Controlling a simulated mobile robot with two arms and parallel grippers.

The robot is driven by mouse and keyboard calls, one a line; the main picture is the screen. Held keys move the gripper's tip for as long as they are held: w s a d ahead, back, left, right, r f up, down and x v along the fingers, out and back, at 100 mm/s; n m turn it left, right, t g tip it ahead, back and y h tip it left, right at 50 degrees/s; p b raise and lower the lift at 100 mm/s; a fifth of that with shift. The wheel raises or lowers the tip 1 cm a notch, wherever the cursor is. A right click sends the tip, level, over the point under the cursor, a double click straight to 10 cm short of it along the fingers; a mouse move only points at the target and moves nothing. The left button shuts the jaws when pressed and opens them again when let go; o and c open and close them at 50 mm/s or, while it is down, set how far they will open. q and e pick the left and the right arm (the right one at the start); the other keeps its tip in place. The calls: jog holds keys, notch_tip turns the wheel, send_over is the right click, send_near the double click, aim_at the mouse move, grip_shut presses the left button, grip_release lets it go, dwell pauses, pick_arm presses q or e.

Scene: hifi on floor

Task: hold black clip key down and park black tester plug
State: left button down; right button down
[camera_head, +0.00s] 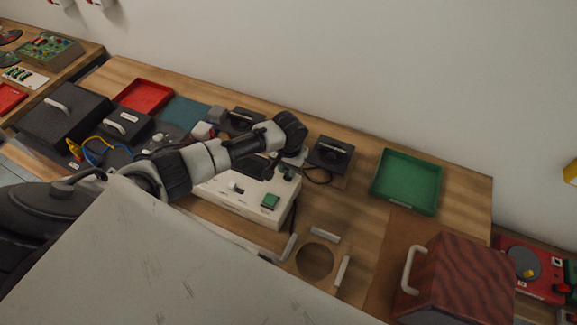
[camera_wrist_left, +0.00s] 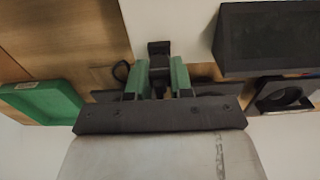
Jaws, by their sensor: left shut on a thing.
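My left gripper (camera_head: 289,172) reaches down at the back right corner of a white box (camera_head: 235,203). In the left wrist view its green-padded fingers (camera_wrist_left: 160,78) are shut on a small black part (camera_wrist_left: 158,48). I cannot tell whether this part is the black tester plug or the black clip key. The white box's pale top (camera_wrist_left: 168,20) lies close by in that view. Small black pieces sit on the box near the fingers, too small to tell apart. A dark cable (camera_head: 318,181) runs beside the box. My right gripper is not in view.
A black speaker-like box (camera_head: 330,154) and a green tray (camera_head: 407,180) stand to the right. A red-brown block with a handle (camera_head: 458,280) is at the front right. A red tray (camera_head: 145,95) and black boxes lie left. Bare wood lies between speaker and green tray.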

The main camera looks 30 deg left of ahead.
pick_arm(q)
jog(key=shift+f, duration=0.25)
dwell(0.5)
jog(key=c, duration=0.9)
grip_release()
notch_tip(320, 180, up, 10)
jog(key=shift+r+b, duration=0.25)
jog(key=shift+b, duration=0.5)
notch_tip(320, 180, up, 5)
jog(key=p, duration=0.6)
jog(key=shift+r, duration=0.15)
